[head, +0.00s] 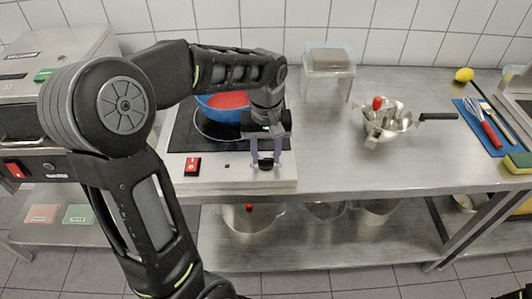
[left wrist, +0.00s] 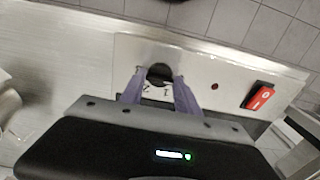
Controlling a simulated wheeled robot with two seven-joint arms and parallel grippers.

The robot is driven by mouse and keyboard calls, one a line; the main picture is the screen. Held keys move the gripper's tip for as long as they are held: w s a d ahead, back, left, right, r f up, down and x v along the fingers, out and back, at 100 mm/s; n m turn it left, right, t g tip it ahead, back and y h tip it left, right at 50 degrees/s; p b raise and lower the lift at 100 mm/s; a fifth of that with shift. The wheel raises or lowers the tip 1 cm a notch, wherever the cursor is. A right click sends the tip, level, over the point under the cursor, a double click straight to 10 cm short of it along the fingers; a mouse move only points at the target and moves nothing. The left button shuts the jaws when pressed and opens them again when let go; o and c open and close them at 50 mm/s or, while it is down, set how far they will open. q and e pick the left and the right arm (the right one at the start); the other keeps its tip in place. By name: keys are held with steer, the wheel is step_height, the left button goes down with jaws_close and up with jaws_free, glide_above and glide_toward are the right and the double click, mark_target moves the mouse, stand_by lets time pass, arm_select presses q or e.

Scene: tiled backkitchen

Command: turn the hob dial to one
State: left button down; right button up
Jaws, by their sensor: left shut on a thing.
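The hob (head: 232,180) stands on the steel counter with a white front panel. Its black dial (head: 265,164) sits on that panel. My left gripper (head: 266,160) reaches down over the panel with its fingers on either side of the dial. In the left wrist view the gripper (left wrist: 159,84) is shut on the dial (left wrist: 159,73). The marks 1 and 2 show on the panel beside the dial; the dial's pointer cannot be made out.
A red switch (head: 192,166) is left of the dial. A blue pan (head: 222,106) with red inside stands on the hob, partly behind my arm. A metal colander (head: 387,121) is to the right. The counter (head: 335,165) between them is clear.

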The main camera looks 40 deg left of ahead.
mark_target(266, 159)
arm_select(q)
steer(key=shift+m, duration=0.5)
steer(key=m+p, duration=0.1)
steer(key=m, duration=0.4)
steer(key=m+p, duration=0.1)
steer(key=m, duration=0.4)
steer(key=shift+m, duration=0.4)
steer(key=c, duration=0.9)
jaws_free()
step_height(266, 159, up, 8)
steer(key=shift+f, duration=0.1)
